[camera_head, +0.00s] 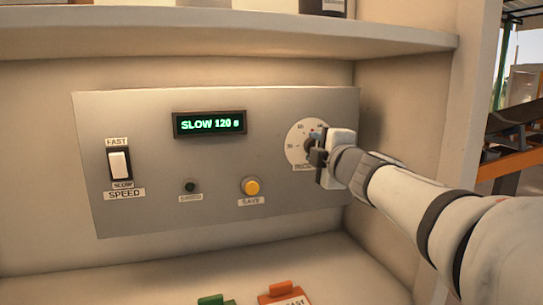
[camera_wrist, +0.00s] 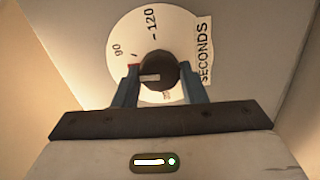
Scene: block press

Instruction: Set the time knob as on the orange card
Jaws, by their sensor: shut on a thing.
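The time knob (camera_wrist: 158,71) is dark with a pale pointer mark and sits on a white dial (camera_head: 297,131) at the right of the grey panel. In the wrist view the mark points left, and 90 and 120 are readable on the dial. My gripper (camera_wrist: 159,68) is shut on the knob, with one blue finger on each side. In the head view my gripper (camera_head: 318,148) covers the knob and part of the dial. The display (camera_head: 210,123) reads SLOW 120 s. The orange card (camera_head: 284,293) lies at the bottom edge, its text mostly cut off.
The panel (camera_head: 150,215) also has a white speed switch (camera_head: 119,163), a dark round part (camera_head: 190,186) and a yellow SAVE button (camera_head: 251,187). A shelf (camera_head: 200,38) runs above the panel.

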